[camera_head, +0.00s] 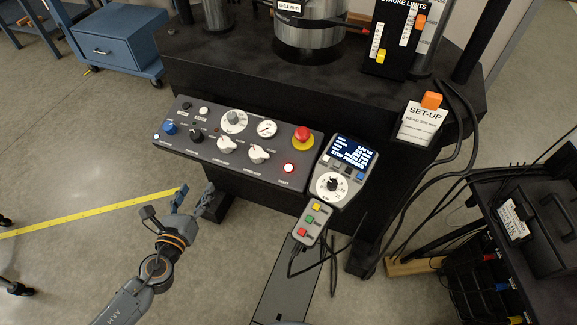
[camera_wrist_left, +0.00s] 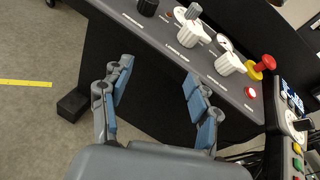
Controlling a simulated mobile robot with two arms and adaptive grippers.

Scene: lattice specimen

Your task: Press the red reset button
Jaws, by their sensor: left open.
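The red reset button (camera_head: 289,168) is a small lit red button at the lower right of the grey control panel (camera_head: 190,152). It glows red in the left wrist view (camera_wrist_left: 251,93), right of the fingers. My left gripper (camera_head: 194,203) is open and empty, below and left of the panel's front edge. In the left wrist view its two blue-padded fingers (camera_wrist_left: 157,72) stand apart in front of the panel's dark underside, touching nothing. My right gripper is not in view.
A red mushroom button on a yellow base (camera_head: 303,137) sits above the reset button. White knobs (camera_head: 258,154) stand to its left. A handheld pendant (camera_head: 313,222) and a display unit (camera_head: 345,170) are on the right. Cables and a black cart (camera_head: 520,240) stand farther right.

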